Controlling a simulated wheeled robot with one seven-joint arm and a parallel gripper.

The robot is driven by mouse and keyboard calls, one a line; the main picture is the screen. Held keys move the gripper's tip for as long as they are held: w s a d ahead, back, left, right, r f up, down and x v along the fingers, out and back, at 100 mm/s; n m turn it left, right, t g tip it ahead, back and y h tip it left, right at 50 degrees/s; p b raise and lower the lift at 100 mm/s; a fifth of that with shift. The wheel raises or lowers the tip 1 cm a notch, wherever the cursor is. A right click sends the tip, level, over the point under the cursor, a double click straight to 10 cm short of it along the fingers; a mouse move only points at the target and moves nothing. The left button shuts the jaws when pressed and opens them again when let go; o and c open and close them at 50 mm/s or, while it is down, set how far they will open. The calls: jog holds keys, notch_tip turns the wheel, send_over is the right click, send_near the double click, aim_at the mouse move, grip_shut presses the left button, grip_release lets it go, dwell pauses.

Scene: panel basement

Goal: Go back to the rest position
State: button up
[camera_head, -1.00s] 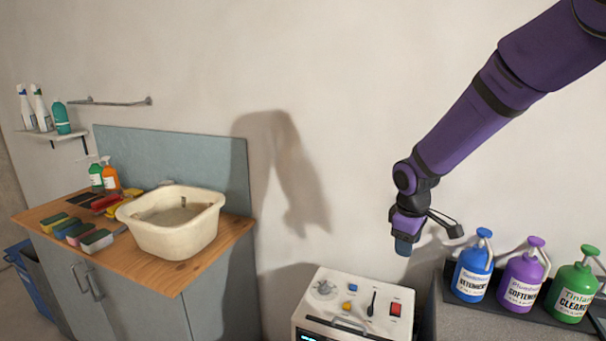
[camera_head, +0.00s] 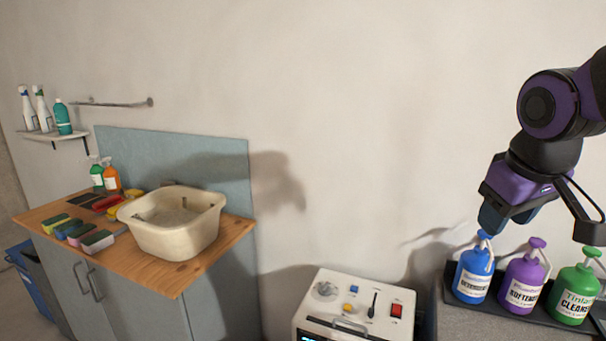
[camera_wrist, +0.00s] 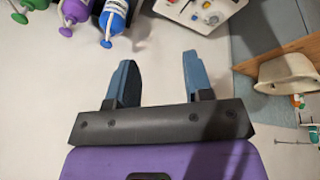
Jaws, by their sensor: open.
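My purple arm reaches in from the right edge of the head view, and my gripper (camera_head: 492,220) points down in front of the wall above the blue jug. In the wrist view my gripper (camera_wrist: 157,78) shows two blue fingers spread apart with nothing between them. Beyond the fingers is bare pale wall. The fingertips overlap the top of the blue jug in the head view, but the wrist view shows the jug apart from them.
A blue jug (camera_head: 472,278), a purple jug (camera_head: 521,284) and a green jug (camera_head: 574,294) stand in a dark tray at right. A white control box (camera_head: 333,318) is at lower middle. A cream basin (camera_head: 170,240) sits on a wooden counter (camera_head: 170,283) at left. The middle wall is clear.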

jog(key=s+r+m+t+y, duration=0.1)
jog(key=s+m, duration=0.1)
jog(key=s, duration=0.8)
jog(key=shift+d+r+m, duration=0.25)
jog(key=shift+d+m, duration=0.1)
jog(key=shift+m, duration=0.05)
